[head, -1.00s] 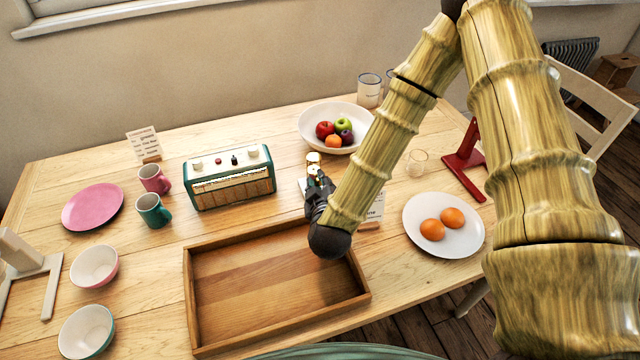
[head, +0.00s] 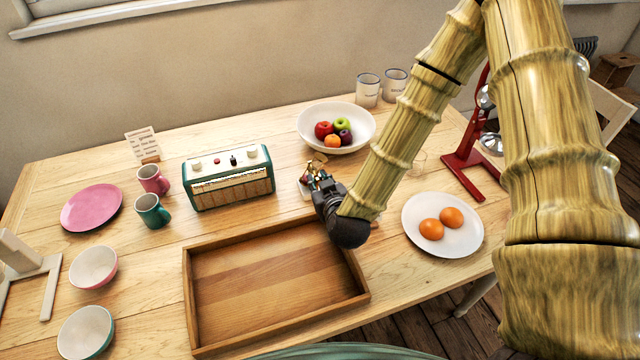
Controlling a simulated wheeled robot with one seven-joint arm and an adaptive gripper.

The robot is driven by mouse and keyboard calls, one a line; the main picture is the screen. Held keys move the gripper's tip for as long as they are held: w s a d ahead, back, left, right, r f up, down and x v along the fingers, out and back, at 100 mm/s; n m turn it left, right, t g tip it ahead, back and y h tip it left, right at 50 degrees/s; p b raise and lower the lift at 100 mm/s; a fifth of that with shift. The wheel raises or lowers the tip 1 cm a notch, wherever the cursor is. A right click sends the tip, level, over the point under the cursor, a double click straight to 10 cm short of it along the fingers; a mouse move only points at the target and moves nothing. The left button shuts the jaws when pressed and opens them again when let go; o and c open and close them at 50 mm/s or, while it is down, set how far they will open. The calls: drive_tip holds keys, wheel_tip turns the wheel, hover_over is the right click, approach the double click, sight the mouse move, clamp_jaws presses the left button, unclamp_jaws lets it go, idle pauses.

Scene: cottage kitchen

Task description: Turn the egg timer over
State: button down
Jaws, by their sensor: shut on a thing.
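My gripper (head: 318,178) is above the table behind the tray's back edge, right of the radio. It is shut on the egg timer (head: 318,158), of which only a small brass-coloured end shows beyond the fingers. The rest of the timer is hidden by the fingers and too small to make out. I cannot tell its exact tilt, or whether it touches the table.
A wooden tray (head: 190,300) lies in front of my gripper. A green radio (head: 228,178) stands left, a white fruit bowl (head: 308,120) behind, and a plate (head: 470,238) with two eggs right. A red stand (head: 470,178) is farther right.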

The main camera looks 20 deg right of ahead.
idle(0.3)
drive_tip(key=c, duration=1.3)
unclamp_jaws()
drive_tip(key=shift+r, duration=0.15)
drive_tip(key=shift+r, duration=4.9)
